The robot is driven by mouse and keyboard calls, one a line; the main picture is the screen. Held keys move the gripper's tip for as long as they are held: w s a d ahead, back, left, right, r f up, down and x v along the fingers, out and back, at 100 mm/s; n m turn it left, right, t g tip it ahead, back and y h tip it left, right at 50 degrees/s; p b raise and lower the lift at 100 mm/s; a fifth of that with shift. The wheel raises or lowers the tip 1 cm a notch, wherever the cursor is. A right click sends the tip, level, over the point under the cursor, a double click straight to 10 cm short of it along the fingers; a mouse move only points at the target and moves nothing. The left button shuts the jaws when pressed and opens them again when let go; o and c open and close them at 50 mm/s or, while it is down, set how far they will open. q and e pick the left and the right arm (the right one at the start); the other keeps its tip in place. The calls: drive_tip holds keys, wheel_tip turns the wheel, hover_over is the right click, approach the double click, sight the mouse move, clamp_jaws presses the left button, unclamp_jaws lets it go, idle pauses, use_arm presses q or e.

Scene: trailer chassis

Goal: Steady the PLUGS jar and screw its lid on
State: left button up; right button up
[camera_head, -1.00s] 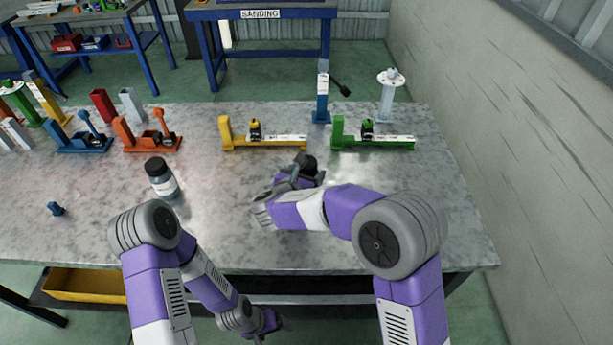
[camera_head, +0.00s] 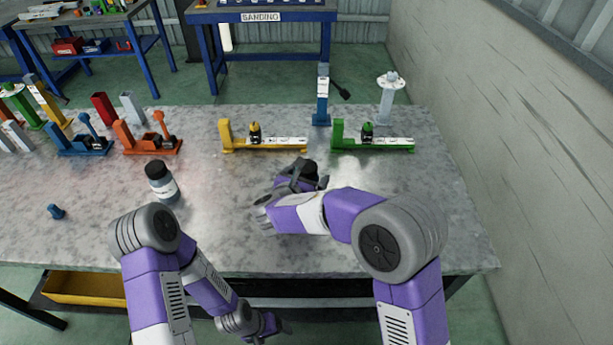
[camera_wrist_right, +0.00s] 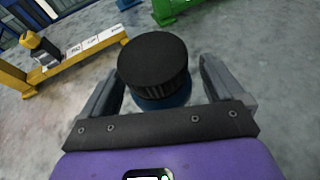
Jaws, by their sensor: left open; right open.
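A jar with a black cap and a white label (camera_head: 164,186) stands upright on the table, left of centre; its lettering is too small to read. A round black ribbed lid (camera_head: 309,168) is at my right gripper (camera_head: 300,180). In the right wrist view the lid (camera_wrist_right: 153,65) sits over something blue, mostly hidden under it. The open fingers of my right gripper (camera_wrist_right: 165,90) are on either side of the lid, with visible gaps. My left gripper (camera_head: 272,326) hangs low in front of the table, below its edge, apart from the jar.
A yellow fixture (camera_head: 265,145) and a green fixture (camera_head: 372,144) stand behind the lid. Blue (camera_head: 322,100) and grey (camera_head: 386,100) posts stand farther back. Orange and blue fixtures are at left. A small blue piece (camera_head: 56,211) lies near the left front. The table's right front is clear.

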drive_tip(key=p+v, duration=0.1)
drive_tip(key=v, duration=1.1)
drive_tip(key=shift+p, duration=0.4)
drive_tip(key=shift+w+d+r, duration=0.1)
drive_tip(key=shift+r, duration=0.05)
